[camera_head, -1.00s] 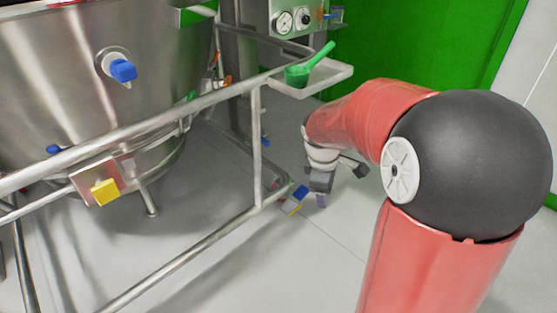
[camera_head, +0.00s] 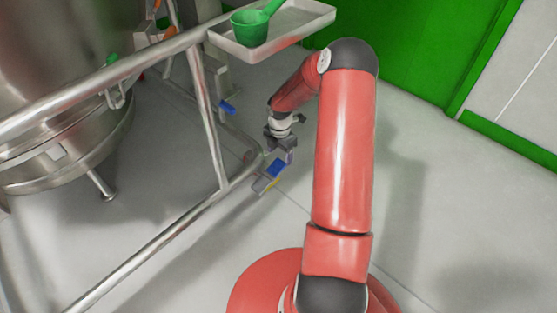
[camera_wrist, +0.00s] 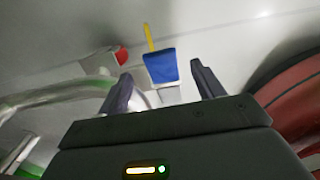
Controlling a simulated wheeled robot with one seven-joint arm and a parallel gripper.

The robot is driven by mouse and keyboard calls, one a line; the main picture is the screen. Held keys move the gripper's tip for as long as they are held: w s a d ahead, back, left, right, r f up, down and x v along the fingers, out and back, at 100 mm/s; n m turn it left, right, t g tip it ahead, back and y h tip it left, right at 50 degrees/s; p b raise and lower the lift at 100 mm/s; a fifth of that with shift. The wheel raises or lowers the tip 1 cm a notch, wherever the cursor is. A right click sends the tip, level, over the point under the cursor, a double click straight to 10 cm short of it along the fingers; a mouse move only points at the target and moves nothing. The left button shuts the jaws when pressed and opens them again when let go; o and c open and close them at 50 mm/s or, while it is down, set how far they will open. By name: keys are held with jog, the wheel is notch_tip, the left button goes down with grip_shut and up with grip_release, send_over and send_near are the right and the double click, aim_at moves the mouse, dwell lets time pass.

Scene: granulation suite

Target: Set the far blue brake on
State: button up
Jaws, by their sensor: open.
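A blue brake pedal (camera_head: 275,168) sits low at the near corner of the frame, beside a yellow strip. It also shows in the wrist view as a blue flap (camera_wrist: 161,67), with the yellow strip (camera_wrist: 149,38) beyond it. Another blue pedal (camera_head: 228,108) is farther back along the frame, near the floor. My gripper (camera_head: 279,155) is just above and beside the near-corner pedal. In the wrist view my gripper (camera_wrist: 161,72) is open, its fingers on either side of the blue flap. I cannot tell whether they touch it.
The steel frame rail (camera_head: 150,258) runs low along the left. A tray (camera_head: 310,24) with a green scoop (camera_head: 250,27) overhangs behind my arm. A steel vessel (camera_head: 60,150) fills the left. The floor at right is clear.

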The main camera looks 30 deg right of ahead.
aim_at(280, 163)
notch_tip(280, 163, down, 5)
jog(key=shift+f+b, duration=0.1)
jog(key=shift+b, duration=0.35)
